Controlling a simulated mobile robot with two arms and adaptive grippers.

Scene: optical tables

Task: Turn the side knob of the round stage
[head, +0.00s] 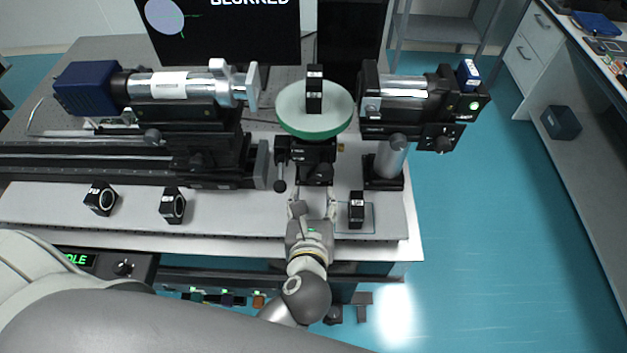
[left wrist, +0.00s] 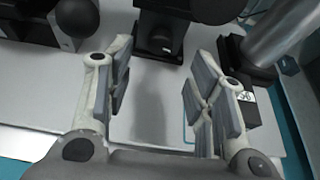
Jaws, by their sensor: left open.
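The round stage (head: 292,122) is a pale green disc on a black mount (head: 308,152), with a small black block (head: 314,92) on top. My left gripper (head: 314,206) is open and empty, just in front of the mount and right of the ball knob. In the left wrist view its fingers (left wrist: 157,82) are spread with only bare table between them. My right gripper is out of view.
A blue-ended tube assembly (head: 90,88) stands left of the stage and a black cylinder device (head: 400,92) stands right. A grey post (head: 391,157) and a small black block (head: 356,209) stand close right of my gripper. Two black blocks (head: 101,198) (head: 172,206) sit front left.

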